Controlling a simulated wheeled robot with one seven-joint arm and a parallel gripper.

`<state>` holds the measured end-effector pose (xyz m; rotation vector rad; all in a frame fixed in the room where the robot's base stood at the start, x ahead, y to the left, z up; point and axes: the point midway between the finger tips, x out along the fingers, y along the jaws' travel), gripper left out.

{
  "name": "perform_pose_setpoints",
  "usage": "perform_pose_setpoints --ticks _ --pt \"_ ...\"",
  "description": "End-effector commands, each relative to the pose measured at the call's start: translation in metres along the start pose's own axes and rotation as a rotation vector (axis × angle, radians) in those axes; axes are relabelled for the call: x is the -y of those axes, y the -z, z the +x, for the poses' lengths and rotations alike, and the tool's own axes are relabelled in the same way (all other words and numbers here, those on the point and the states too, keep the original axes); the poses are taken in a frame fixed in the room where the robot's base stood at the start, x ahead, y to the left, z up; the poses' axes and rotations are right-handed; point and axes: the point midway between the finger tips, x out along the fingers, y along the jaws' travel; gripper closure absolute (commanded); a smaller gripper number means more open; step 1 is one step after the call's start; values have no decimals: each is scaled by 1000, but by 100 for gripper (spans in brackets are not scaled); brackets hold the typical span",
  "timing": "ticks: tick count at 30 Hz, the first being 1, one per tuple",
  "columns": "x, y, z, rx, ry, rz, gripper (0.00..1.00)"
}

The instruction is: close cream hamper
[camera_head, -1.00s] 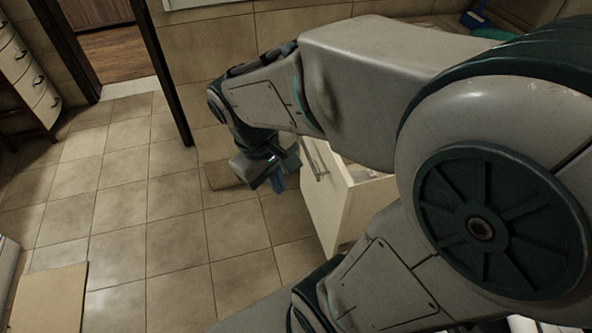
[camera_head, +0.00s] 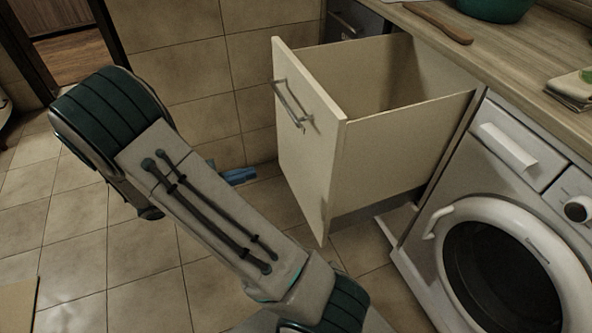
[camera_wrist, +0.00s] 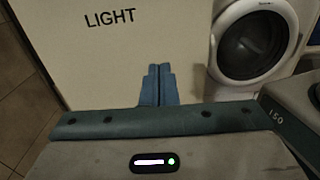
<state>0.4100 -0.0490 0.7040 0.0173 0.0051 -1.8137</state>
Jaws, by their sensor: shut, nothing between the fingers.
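The cream hamper (camera_head: 400,135) is a tall pull-out bin under the counter, standing well open, its inside visible and empty as far as I see. Its front panel (camera_head: 305,150) faces left and carries a metal bar handle (camera_head: 291,104). My gripper (camera_head: 238,176) is low, left of the front panel, with only its blue fingers showing past my arm. In the wrist view my gripper (camera_wrist: 158,86) is shut and empty.
A white washing machine (camera_head: 500,215) stands right of the hamper. The wooden counter (camera_head: 520,60) above holds a wooden board or utensil (camera_head: 438,22), a green bowl (camera_head: 495,8) and a folded cloth (camera_head: 572,88).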

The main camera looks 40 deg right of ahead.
Motion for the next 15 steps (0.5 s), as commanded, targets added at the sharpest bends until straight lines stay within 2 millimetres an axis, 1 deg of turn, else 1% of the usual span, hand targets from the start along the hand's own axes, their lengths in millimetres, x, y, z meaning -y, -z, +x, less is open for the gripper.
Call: perform_pose_setpoints --ticks 1,5,8,15 --pt "-1 4 1 11 -5 -5 100" --pt "-2 3 11 19 -8 -7 100" --pt "-1 3 28 18 -4 -7 100" --pt "-1 4 80 16 -3 -7 100"
